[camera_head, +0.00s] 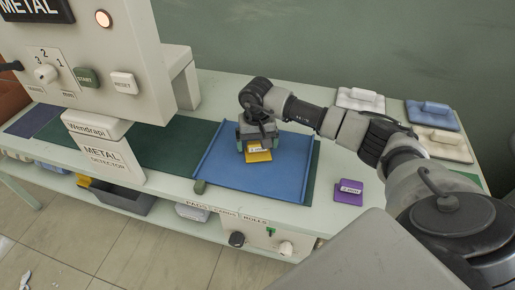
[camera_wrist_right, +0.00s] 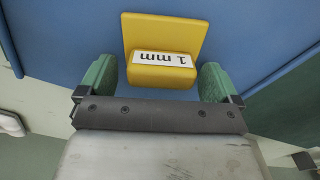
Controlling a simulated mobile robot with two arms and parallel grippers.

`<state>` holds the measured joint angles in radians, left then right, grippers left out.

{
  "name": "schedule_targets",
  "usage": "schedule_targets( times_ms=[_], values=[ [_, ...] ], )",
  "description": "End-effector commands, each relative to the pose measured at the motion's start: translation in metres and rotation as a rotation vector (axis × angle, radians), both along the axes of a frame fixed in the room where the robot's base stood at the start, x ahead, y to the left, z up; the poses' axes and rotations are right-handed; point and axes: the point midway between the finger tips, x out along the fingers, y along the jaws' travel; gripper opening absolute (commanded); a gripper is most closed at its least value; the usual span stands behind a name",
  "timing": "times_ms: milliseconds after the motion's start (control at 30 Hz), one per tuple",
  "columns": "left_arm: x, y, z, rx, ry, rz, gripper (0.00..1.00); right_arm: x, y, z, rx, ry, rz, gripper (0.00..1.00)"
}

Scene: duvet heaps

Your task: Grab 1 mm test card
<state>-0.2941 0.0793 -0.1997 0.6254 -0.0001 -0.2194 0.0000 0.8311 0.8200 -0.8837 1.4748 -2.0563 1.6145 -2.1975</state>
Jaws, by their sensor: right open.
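The yellow 1 mm test card (camera_head: 259,156) lies on the blue mat (camera_head: 222,170) on the table. In the right wrist view the card (camera_wrist_right: 184,35) has a raised yellow block with a white "1 mm" label facing me. My right gripper (camera_head: 257,147) is over the card from above. In the wrist view its green fingertips (camera_wrist_right: 158,82) are open, one on each side of the labelled block, with gaps between them and the block. I cannot tell how far above the mat the fingertips are. My left gripper is not in view.
A purple labelled card (camera_head: 348,191) lies to the right of the mat. White, blue and beige pads (camera_head: 433,114) lie at the back right. The metal detector (camera_head: 110,70) stands over the belt at the left. Bare table shows around the purple card.

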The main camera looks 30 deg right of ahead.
Motion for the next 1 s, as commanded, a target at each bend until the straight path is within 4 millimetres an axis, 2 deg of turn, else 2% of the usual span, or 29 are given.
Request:
schedule_targets(
  times_ms=[67,400,767,867,1000],
  values=[
    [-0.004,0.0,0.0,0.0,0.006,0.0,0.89,0.0,0.0,0.0,0.0,0.0,0.0,0.92],
    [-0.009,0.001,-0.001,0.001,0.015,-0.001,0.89,0.0,0.0,0.0,0.0,0.0,0.0,0.4],
    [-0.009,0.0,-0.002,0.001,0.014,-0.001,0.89,0.001,0.0,0.006,0.0,-0.003,0.0,0.4],
    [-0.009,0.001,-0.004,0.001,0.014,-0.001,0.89,0.001,0.0,0.016,0.0,-0.004,0.001,0.4],
    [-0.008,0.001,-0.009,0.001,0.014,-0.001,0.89,0.001,0.0,0.04,-0.001,-0.006,0.001,0.4]
  ],
)
